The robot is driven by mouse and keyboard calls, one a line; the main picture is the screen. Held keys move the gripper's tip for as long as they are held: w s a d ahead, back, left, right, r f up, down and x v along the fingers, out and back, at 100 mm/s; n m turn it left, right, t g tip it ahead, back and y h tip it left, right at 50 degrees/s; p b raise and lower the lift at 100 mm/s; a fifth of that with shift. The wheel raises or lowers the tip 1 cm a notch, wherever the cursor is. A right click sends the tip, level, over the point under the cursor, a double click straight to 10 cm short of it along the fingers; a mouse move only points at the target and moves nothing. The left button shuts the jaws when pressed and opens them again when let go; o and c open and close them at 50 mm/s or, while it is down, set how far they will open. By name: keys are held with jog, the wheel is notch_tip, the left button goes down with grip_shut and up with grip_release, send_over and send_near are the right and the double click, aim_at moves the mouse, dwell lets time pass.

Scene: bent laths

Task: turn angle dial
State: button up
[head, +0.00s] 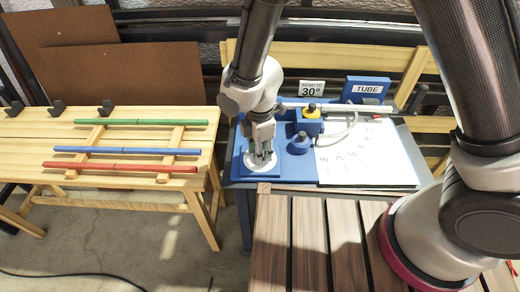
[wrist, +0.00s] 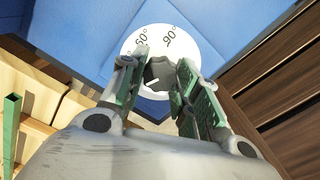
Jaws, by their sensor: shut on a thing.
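The angle dial is a white disc (wrist: 182,38) with a dark faceted knob (wrist: 158,74) at its middle, on a blue panel. Its marks "60°" and "90°" show in the wrist view; the lower part of the disc is hidden. A short pale line shows on the knob, towards the lower left. My gripper (wrist: 160,66) points down with its green-padded fingers on both sides of the knob, shut on it. In the head view my gripper (head: 262,157) covers most of the dial (head: 247,164). A sign (head: 312,88) reads "BEND TO 30°".
Right of the dial stand a blue block with a yellow top (head: 309,119), a round blue piece (head: 300,142), a marked white sheet (head: 365,155) and a "TUBE" box (head: 366,89). Green (head: 140,122), blue (head: 125,150) and red laths (head: 120,167) lie on the left bench.

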dwell(0.3)
jog(key=o, duration=1.1)
jog(key=shift+c, duration=0.2)
notch_tip(320, 180, up, 12)
